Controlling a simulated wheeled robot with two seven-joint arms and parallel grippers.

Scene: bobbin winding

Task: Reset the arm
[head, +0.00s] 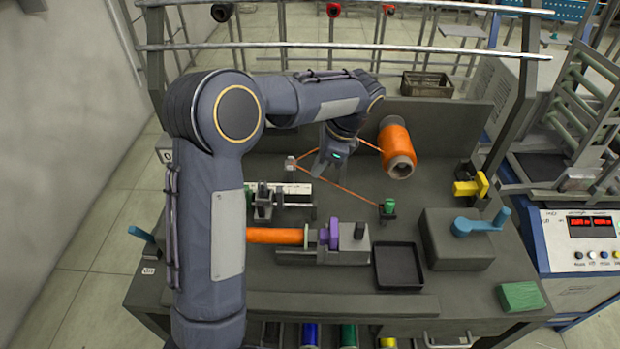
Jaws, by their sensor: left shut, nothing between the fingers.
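My left arm comes in from the left and reaches over the dark workbench (345,305). My left gripper (320,172) hangs above the back middle of the bench, shut and empty, next to an orange thread. The thread runs from a large orange spool (396,150) past a small grey guide (290,163) to a small green-topped part (389,207). An orange bobbin (275,236) lies at the winder (340,245) with its purple piece (334,233); my arm covers its left end. My right gripper is not in view.
A black tray (398,267) sits right of the winder. A grey box with a blue crank (480,223), a yellow part (471,187) and a green block (521,296) stand to the right. A control panel (590,228) is beyond the bench edge. Rails cross the back.

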